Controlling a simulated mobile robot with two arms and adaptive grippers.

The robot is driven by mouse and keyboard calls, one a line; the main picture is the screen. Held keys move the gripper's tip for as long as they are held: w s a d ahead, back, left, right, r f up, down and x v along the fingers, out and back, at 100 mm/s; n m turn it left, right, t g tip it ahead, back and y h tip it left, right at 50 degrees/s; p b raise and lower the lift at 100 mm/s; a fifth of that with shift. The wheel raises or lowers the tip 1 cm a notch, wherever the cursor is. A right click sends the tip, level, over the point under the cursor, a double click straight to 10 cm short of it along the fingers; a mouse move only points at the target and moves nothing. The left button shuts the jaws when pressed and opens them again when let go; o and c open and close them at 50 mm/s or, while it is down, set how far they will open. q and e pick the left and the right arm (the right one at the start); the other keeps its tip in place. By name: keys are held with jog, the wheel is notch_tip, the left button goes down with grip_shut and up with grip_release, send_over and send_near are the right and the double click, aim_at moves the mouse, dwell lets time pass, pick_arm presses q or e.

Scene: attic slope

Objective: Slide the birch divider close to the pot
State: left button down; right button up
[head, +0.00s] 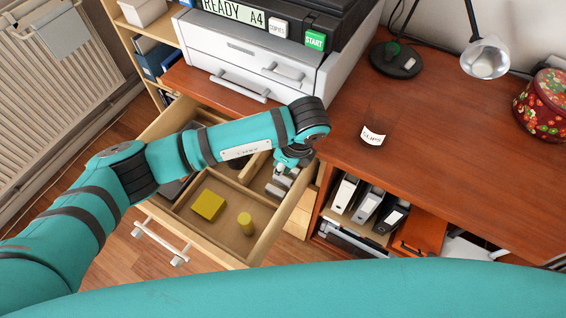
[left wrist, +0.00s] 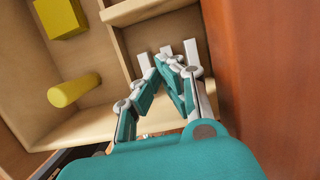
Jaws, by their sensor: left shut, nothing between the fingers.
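A pale wooden divider (head: 256,167) crosses the narrow right-hand compartment of the open drawer; it also shows at the top of the left wrist view (left wrist: 145,9). My left gripper (head: 279,187) is down in that same compartment, and in the left wrist view its fingertips (left wrist: 181,50) are together and empty. They are apart from the divider, on the side toward the drawer front. No pot is clear inside the drawer; the arm hides part of it. My right gripper is out of view.
A yellow block (head: 208,205) and a yellow cylinder (head: 245,223) lie in the drawer's larger compartment. The drawer's right wall and the desk edge are close beside my left gripper. A printer (head: 250,60), a lamp and a floral tin (head: 545,105) stand on the desk.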

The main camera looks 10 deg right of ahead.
aim_at(255, 164)
pick_arm(q)
jog(key=b+x, duration=0.2)
jog(key=x, duration=0.3)
jog(key=shift+r, duration=0.1)
jog(key=shift+w+a+r, duration=0.15)
jog(key=shift+w+a, duration=0.8)
jog(key=shift+a, duration=0.25)
jog(key=shift+w+a, duration=0.3)
jog(key=shift+a, duration=0.05)
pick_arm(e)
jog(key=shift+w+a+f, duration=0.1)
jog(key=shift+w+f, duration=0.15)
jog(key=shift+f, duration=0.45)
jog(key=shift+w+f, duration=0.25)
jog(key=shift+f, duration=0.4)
